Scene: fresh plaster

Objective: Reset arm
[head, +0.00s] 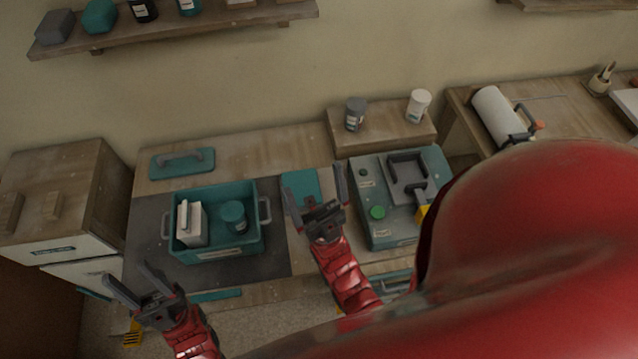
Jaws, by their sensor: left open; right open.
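My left gripper (138,288) is open and empty, in front of the bench's left front part. My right gripper (315,190) is open, with its fingers pointing away from me. It stands between the teal bin and the grey-green machine, and a flat teal piece (300,178) shows behind its fingers. I cannot tell its height above the bench. The red arm links behind both grippers are mine.
A teal bin (216,256) with a white carton (191,224) and a teal jar (233,214) stands on a dark mat (277,262). The grey-green machine (377,233) is at right. A teal lid (182,163) lies behind the bin. My large red part blocks the lower right.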

